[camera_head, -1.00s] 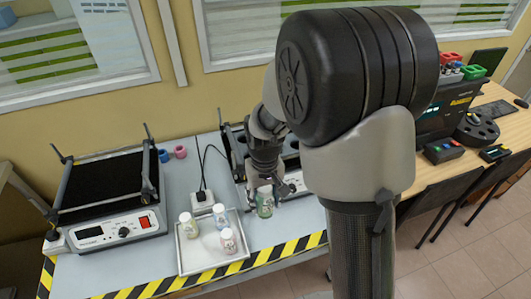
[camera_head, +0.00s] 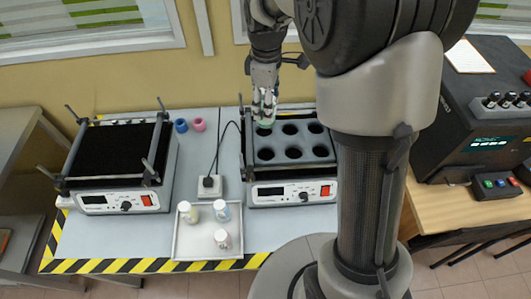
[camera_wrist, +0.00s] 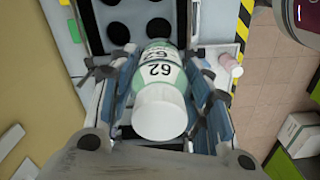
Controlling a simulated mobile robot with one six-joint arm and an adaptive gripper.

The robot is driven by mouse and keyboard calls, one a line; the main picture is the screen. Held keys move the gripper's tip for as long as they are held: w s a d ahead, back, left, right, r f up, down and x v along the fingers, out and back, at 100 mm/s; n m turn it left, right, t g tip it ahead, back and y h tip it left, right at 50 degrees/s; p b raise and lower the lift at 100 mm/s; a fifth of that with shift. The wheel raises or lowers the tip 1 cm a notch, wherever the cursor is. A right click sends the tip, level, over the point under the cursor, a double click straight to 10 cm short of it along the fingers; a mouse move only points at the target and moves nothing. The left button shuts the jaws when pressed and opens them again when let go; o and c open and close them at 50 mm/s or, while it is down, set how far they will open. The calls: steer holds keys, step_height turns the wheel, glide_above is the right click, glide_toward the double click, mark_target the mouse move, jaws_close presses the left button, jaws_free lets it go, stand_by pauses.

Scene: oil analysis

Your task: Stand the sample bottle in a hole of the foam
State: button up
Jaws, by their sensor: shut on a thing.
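My gripper (camera_head: 262,92) is shut on the sample bottle (camera_head: 264,116), a pale green bottle with a white cap. In the wrist view the bottle (camera_wrist: 160,75) shows its cap toward the camera and a label reading 62, between the fingers (camera_wrist: 160,90). The grey foam (camera_head: 279,142) with round dark holes sits on the right-hand shaker in the head view; part of it (camera_wrist: 137,18) shows at the top of the wrist view. The bottle appears at the foam's back left hole. I cannot tell whether its base is above or inside that hole.
A white tray (camera_head: 177,236) with three other bottles stands in front on the bench. A second shaker (camera_head: 118,155) with a black top is at left. Blue (camera_head: 181,125) and pink (camera_head: 199,124) rings lie behind. A black cable and white socket (camera_head: 209,186) lie between the shakers.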

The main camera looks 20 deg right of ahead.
steer(key=shift+w+r+n, duration=0.1)
steer(key=shift+r+n, duration=0.2)
steer(key=shift+n, duration=0.1)
step_height(320, 180, down, 20)
steer(key=b, duration=0.4)
steer(key=shift+w+r+b, duration=0.1)
steer(key=shift+r+b, duration=0.05)
steer(key=shift+b, duration=0.2)
steer(key=o, duration=1.2)
